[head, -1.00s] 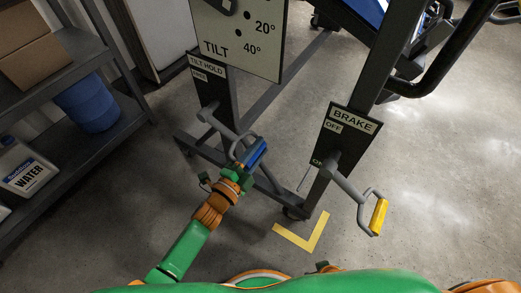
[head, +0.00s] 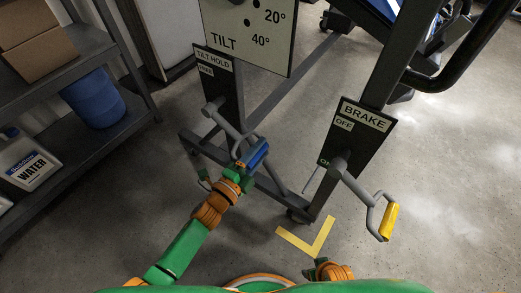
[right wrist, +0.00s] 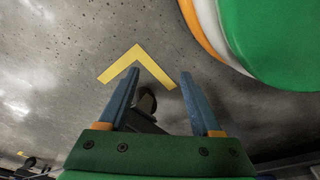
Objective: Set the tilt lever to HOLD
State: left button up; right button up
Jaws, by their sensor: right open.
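The grey tilt lever (head: 226,122) is pivoted on the dark TILT HOLD plate (head: 221,85) and slopes down to the right. A smaller label, hard to read, sits under the TILT HOLD label. My left gripper (head: 252,156) is at the lever's outer end, against its handle. Blue parts there overlap, so I cannot separate grip from fingers or see whether the jaws are closed. My right gripper (right wrist: 156,92) is open and empty above the floor in the right wrist view; part of my right arm shows at the bottom of the head view.
The brake crank (head: 362,192) with a yellow grip (head: 388,221) juts out at right, below the BRAKE plate (head: 352,130). A shelf (head: 88,42) with boxes, a blue drum (head: 95,98) and a water jug (head: 27,162) stands at left. A yellow floor mark (head: 309,246) lies in front.

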pick_arm(q)
jog(key=shift+o, duration=0.4)
jog(key=shift+s, duration=0.1)
pick_arm(e)
jog(key=shift+r, duration=0.1)
pick_arm(q)
jog(key=p+v, duration=0.2)
jog(key=v, duration=0.4)
jog(key=shift+a, duration=0.15)
jog(key=shift+s+a, duration=0.2)
jog(key=shift+s, duration=0.1)
pick_arm(e)
jog(key=shift+s+d+f, duration=0.3)
jog(key=shift+s, duration=0.2)
jog(key=shift+s+d+f, duration=0.25)
jog(key=shift+s, duration=0.25)
